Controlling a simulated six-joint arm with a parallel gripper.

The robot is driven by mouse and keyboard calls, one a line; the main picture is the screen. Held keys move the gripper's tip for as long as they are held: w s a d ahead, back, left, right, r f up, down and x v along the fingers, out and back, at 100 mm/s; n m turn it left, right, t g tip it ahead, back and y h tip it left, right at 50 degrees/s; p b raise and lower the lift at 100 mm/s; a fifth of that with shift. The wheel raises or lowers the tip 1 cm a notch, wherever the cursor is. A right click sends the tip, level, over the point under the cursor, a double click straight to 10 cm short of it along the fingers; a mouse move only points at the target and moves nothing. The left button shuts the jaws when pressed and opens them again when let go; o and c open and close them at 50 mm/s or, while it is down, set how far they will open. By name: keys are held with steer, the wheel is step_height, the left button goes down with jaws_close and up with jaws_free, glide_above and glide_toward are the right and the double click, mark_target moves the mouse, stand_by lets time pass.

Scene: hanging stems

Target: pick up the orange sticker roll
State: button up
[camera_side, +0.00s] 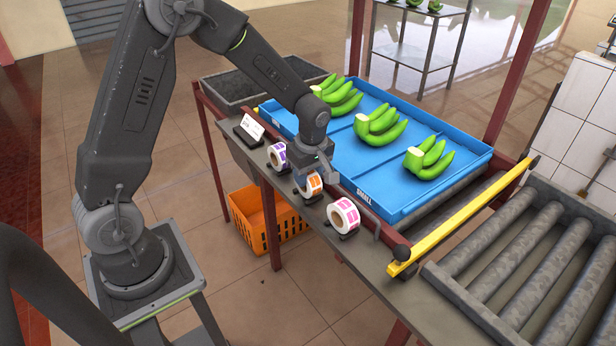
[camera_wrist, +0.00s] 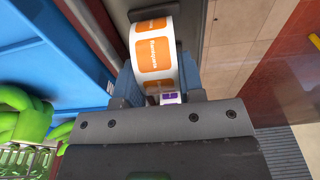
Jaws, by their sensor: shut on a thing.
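The orange sticker roll (camera_side: 311,184) stands on the narrow grey shelf beside the blue tray, between a purple roll and a pink roll. My gripper (camera_side: 315,172) reaches down over it and is shut on it. In the wrist view the orange roll (camera_wrist: 154,55) sits between the two fingers of my gripper (camera_wrist: 160,85), its orange labels facing the camera. Its lower part is close to a dark holder on the shelf; I cannot tell whether it is lifted clear.
The purple roll (camera_side: 277,156) and the pink roll (camera_side: 343,216) stand close on either side. The blue tray (camera_side: 480,150) with green banana bunches (camera_side: 380,125) lies behind. A yellow bar (camera_side: 465,215) and roller conveyor are at right. An orange crate (camera_side: 262,222) is on the floor below.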

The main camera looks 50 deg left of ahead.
step_height(320, 180, up, 4)
steer(key=shift+f, duration=0.1)
steer(key=s+a+r, duration=0.6)
steer(key=a+r, duration=0.1)
steer(key=a, duration=0.2)
steer(key=m+t+h, duration=0.1)
steer(key=m, duration=1.5)
glide_above(315, 182)
steer(key=a, duration=0.1)
steer(key=f, duration=0.3)
steer(key=shift+s+f, duration=0.15)
steer(key=shift+s, duration=0.1)
steer(key=shift+w+d+f+m, duration=0.1)
steer(key=shift+w+d+m, duration=0.15)
steer(key=shift+d+m, duration=0.45)
steer(key=shift+w+d+r+t, duration=0.5)
steer(key=shift+w+d, duration=1.2)
steer(key=shift+w, duration=2.9)
steer(key=shift+w+d+r+t, duration=0.1)
steer(key=shift+w+d+t, duration=1.1)
steer(key=shift+w, duration=3.45)
steer(key=shift+w+d+r+t, duration=0.25)
steer(key=shift+w+d, duration=1.9)
steer(key=shift+w, duration=2.45)
steer(key=shift+s+f, duration=0.1)
steer(key=shift+f, duration=0.45)
